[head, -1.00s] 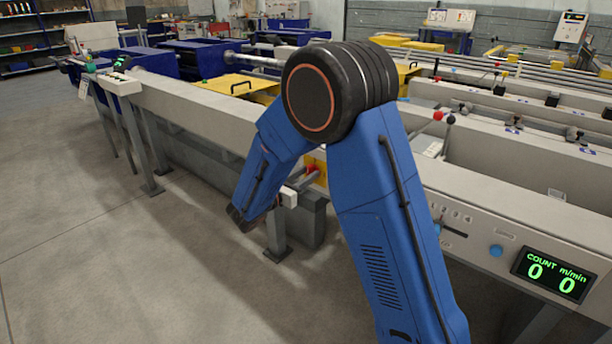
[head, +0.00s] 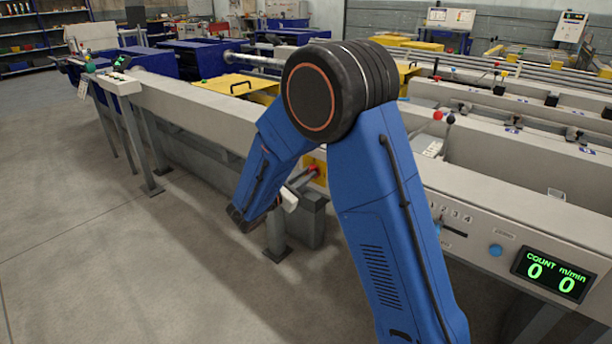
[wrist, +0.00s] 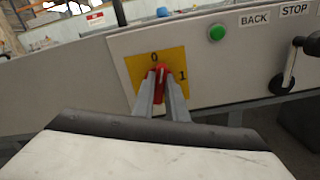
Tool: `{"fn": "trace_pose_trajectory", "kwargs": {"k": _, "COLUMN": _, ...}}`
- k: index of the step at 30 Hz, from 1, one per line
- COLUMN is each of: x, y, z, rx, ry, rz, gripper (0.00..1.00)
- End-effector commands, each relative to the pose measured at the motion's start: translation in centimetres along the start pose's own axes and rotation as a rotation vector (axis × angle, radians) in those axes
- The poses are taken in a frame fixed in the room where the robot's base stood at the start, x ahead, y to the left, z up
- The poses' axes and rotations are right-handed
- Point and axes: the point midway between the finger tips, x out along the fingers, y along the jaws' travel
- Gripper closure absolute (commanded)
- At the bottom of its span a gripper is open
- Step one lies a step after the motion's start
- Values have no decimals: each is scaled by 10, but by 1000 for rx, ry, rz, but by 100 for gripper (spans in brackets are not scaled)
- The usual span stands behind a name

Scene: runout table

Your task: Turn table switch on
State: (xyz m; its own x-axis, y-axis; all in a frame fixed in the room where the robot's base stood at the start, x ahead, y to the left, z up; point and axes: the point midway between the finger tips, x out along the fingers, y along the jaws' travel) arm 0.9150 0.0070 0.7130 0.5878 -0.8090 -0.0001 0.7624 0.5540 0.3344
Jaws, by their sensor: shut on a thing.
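The table switch is a red rotary handle (wrist: 160,82) on a yellow plate (wrist: 136,68) marked 0 at the top and 1 at the right. In the wrist view its handle stands close to upright, near the 0, with a slight tilt. My gripper (wrist: 161,82) has its two grey fingers on either side of the red handle and is shut on it. In the head view the yellow plate (head: 316,165) and the red handle (head: 312,170) show beside my blue arm. The gripper there is mostly hidden behind the forearm.
A green button (wrist: 217,32) and BACK and STOP labels sit right of the plate. A black crank handle (wrist: 285,85) stands further right. The count display (head: 553,274) reads 0 and 0. The floor left of the table is clear.

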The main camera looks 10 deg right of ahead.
Motion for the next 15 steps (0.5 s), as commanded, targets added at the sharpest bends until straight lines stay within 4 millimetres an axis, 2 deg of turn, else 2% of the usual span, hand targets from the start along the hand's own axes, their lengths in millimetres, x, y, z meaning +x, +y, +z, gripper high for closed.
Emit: {"fn": "trace_pose_trajectory", "kwargs": {"k": 15, "x": 0, "y": -4, "z": -1, "rx": 489, "ry": 0, "rz": 0, "gripper": 100}}
